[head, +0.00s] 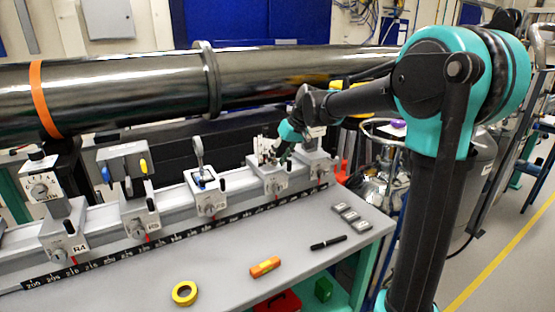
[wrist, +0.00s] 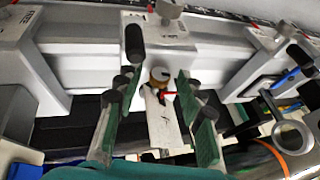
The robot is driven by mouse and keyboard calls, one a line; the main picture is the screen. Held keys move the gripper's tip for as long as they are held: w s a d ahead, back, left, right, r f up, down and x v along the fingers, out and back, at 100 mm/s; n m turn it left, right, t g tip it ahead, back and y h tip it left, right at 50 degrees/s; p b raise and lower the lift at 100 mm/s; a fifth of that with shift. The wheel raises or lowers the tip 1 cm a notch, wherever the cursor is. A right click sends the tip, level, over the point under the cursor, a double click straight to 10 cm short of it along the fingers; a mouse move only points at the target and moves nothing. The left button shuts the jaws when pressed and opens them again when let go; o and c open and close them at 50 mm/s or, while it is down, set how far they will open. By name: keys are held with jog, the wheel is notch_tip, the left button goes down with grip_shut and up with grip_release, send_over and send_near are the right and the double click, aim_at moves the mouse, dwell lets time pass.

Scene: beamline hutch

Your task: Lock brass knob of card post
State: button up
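A small brass knob (wrist: 160,76) with a red piece beside it shows in the wrist view, on a pale upright post (wrist: 163,122) standing on a grey carrier. My gripper (wrist: 158,118) is open, with its two green-padded fingers on either side of the post and gaps visible on both sides. In the head view my gripper (head: 285,149) is at the carrier (head: 268,178) right of the middle of the rail. The knob itself is too small to make out there, and the gripper partly hides the post.
Other carriers stand along the rail, including one with a ring-shaped holder (head: 203,180) and one labelled R4 (head: 64,237). A large steel pipe (head: 120,90) runs behind. Yellow tape (head: 185,293), an orange tool (head: 265,266) and a black marker (head: 328,242) lie on the grey table.

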jog(key=v, duration=1.2)
